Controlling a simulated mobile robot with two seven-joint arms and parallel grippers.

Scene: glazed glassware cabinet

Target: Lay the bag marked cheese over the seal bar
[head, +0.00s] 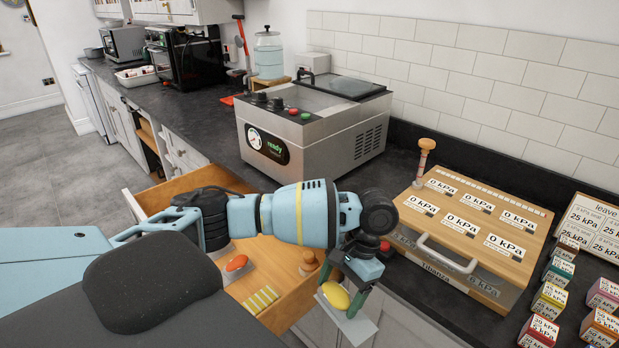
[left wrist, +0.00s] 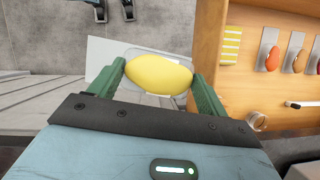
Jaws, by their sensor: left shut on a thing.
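My left gripper (head: 347,290) is shut on a clear bag holding a yellow, rounded lump (head: 334,295). The lump also shows between the green fingers in the left wrist view (left wrist: 158,73). The bag's pale flat part (head: 358,328) hangs out past the fingers. I cannot read any marking on it, so I cannot tell whether it is the cheese bag. The held bag is in front of the counter, beside the open drawer. The steel vacuum sealer (head: 312,125) with a gauge and a "ready" display stands on the counter behind my arm. I cannot make out its seal bar. My right gripper is out of view.
The open wooden drawer (head: 283,318) holds an orange-red item (head: 237,263), a yellow striped item (head: 261,300) and a brown item (head: 309,262). A wooden-topped box with kPa labels (head: 470,215) and several small coloured blocks (head: 549,300) occupy the counter at right.

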